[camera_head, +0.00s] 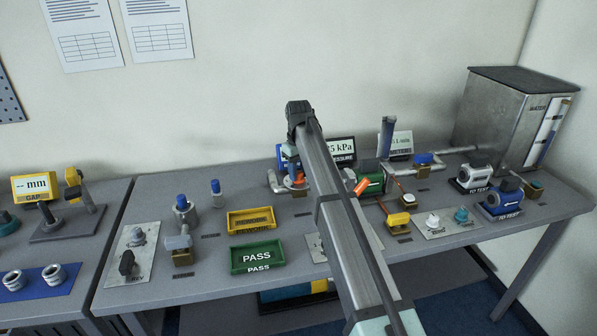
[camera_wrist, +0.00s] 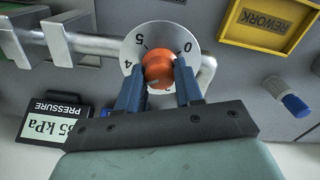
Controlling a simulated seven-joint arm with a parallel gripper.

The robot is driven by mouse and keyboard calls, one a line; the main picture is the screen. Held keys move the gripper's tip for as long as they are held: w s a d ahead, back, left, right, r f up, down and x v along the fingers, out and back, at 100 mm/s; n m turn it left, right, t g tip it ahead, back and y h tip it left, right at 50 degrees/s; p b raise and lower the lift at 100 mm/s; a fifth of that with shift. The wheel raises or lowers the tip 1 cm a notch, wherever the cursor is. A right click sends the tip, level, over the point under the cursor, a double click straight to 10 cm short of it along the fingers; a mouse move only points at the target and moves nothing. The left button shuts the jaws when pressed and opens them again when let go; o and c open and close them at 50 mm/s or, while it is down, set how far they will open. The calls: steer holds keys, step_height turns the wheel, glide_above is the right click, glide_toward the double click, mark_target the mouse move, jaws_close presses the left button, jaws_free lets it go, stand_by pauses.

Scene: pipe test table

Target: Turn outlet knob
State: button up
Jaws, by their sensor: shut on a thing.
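An orange knob (camera_wrist: 157,66) sits at the centre of a round white dial (camera_wrist: 135,43) marked with numbers, in the wrist view. My gripper (camera_wrist: 160,78) has its two blue fingers on either side of the knob and is shut on it. The dial is mounted on a grey metal pipe (camera_wrist: 90,42). No label naming this knob as the outlet can be read. In the head view my arm covers much of this spot, and the gripper's fingers cannot be made out clearly.
A pressure display (camera_wrist: 52,122) reading about 35 kPa is close to my gripper. A yellow rework tray (camera_head: 251,220) and green pass tray (camera_head: 257,257) lie to the left. A green pump-like unit (camera_head: 374,180), piping and a metal water tank (camera_head: 505,115) stand to the right.

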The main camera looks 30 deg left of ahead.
mark_target(299, 172)
steer(key=shift+m, duration=1.6)
steer(key=o, duration=1)
steer(key=shift+o, duration=0.2)
step_height(299, 172, up, 14)
